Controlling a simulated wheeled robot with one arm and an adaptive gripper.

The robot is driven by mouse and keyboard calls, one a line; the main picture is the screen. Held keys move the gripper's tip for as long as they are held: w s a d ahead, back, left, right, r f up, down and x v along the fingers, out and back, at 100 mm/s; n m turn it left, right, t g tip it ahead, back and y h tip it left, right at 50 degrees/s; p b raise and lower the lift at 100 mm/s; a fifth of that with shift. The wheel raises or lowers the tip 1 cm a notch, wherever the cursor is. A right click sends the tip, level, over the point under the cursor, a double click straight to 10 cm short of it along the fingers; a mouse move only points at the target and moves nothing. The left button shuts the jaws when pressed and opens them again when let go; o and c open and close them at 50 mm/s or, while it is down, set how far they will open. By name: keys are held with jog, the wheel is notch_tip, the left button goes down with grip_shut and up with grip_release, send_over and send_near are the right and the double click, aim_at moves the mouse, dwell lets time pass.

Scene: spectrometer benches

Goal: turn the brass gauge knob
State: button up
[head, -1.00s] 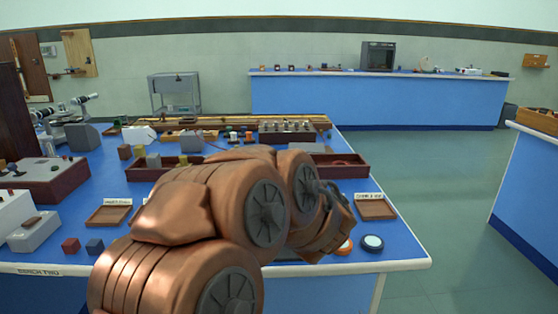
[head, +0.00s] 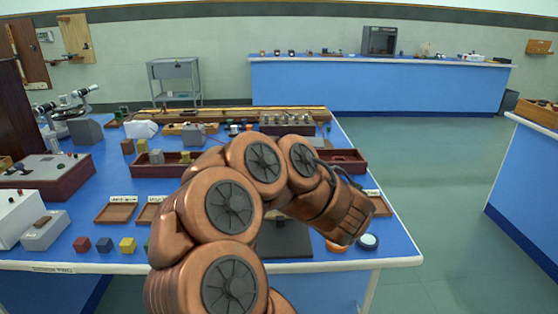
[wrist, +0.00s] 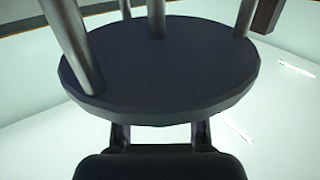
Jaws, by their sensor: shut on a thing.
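In the wrist view a dark round disc (wrist: 160,80) with several grey metal posts rising from it fills the upper middle. My gripper (wrist: 160,135) comes up from the bottom edge, its two fingers passing behind this disc. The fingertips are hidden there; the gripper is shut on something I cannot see. No brass knob is recognisable in either view. In the head view my copper arm hides the gripper. A dark flat base (head: 285,240) shows partly behind the arm on the blue bench; I cannot tell whether it belongs to the disc.
On the bench (head: 110,268) stand red (head: 82,244), blue (head: 105,245) and yellow (head: 128,244) cubes, shallow wooden trays (head: 116,210), a grey box (head: 45,230) and a white-topped round item (head: 368,241) near the right corner. Open floor (head: 430,190) lies to the right.

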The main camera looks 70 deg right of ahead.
jog(key=shift+s+n+t+y+p, duration=0.1)
jog(key=shift+n+t+y+p, duration=0.2)
jog(key=shift+y+p, duration=0.3)
jog(key=shift+n+t+y+p, duration=0.5)
jog(key=shift+n+y+p, duration=0.35)
jog(key=shift+p, duration=0.25)
jog(key=n+t+y+p, duration=0.1)
jog(key=n+y+p, duration=0.2)
jog(key=y, duration=0.2)
jog(key=shift+r, duration=0.1)
jog(key=n+y+p, duration=0.3)
jog(key=y+p, duration=0.1)
jog(key=shift+r, duration=0.1)
jog(key=shift+n+y+p, duration=0.45)
jog(key=shift+y+p, duration=0.5)
jog(key=shift+p, duration=0.2)
jog(key=n+g+y+p, duration=0.1)
jog(key=n+y+p, duration=0.1)
jog(key=p, duration=0.4)
jog(key=shift+y, duration=0.5)
jog(key=n+g+y+p, duration=0.1)
jog(key=y+p, duration=0.1)
jog(key=p, duration=0.6)
jog(key=shift+r+n, duration=0.1)
jog(key=shift+n, duration=0.3)
jog(key=shift+f+n+g+y+p, duration=0.2)
jog(key=shift+n+g+y+p, duration=0.45)
jog(key=shift+p, duration=1.35)
jog(key=shift+t, duration=0.25)
